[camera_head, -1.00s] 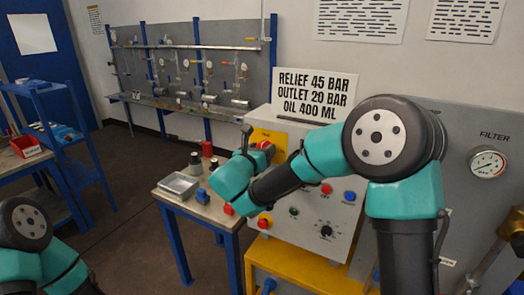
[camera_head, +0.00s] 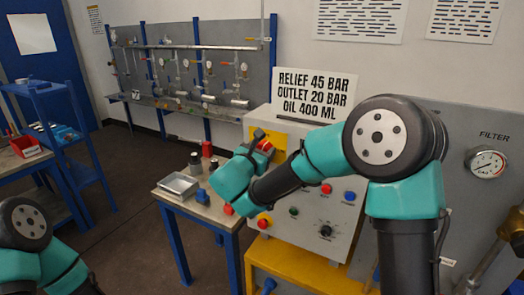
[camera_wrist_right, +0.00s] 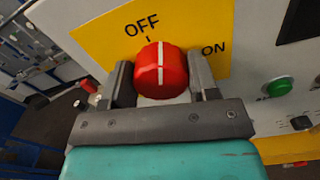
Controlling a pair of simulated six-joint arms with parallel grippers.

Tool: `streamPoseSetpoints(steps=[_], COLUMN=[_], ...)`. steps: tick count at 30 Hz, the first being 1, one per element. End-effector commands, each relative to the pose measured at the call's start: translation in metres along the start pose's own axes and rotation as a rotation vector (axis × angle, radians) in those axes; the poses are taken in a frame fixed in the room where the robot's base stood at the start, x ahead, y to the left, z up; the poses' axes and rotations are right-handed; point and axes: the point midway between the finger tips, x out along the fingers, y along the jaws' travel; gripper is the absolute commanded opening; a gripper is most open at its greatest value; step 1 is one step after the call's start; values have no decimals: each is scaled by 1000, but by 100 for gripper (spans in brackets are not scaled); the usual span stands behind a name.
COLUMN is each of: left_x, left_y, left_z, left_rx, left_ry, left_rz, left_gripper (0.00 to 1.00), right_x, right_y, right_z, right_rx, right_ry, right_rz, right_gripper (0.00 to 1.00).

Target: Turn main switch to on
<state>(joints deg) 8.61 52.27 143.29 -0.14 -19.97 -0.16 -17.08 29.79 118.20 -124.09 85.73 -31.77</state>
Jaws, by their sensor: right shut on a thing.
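The main switch is a red round knob with a white line, on a yellow plate marked OFF and ON, in the right wrist view (camera_wrist_right: 161,72). Its white line points up close to the tick under OFF, with ON off to the right. My right gripper (camera_wrist_right: 160,78) is shut on the knob, one finger on each side. In the head view the knob (camera_head: 267,146) is partly hidden by my right gripper (camera_head: 262,143). My left gripper is not in view; only links of the left arm show at lower left.
The grey control box has a green button (camera_wrist_right: 279,87) near the switch, and red and blue (camera_head: 349,196) buttons lower down. A small table (camera_head: 172,203) with a metal tray (camera_head: 178,185) stands to the left. A pressure gauge (camera_head: 487,163) is at right.

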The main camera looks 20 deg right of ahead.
Motion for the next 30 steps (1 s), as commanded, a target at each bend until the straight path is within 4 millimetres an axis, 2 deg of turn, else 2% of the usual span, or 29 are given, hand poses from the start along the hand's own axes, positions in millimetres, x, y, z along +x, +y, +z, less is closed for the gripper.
streamPoseSetpoints(steps=[30], left_x=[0], left_y=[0], left_z=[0], left_rx=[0], left_ry=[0], left_rz=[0], left_gripper=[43], right_x=[0], right_y=[-3], right_z=[-2], right_rx=[957], right_ry=[0], right_rz=[0], right_gripper=[31])
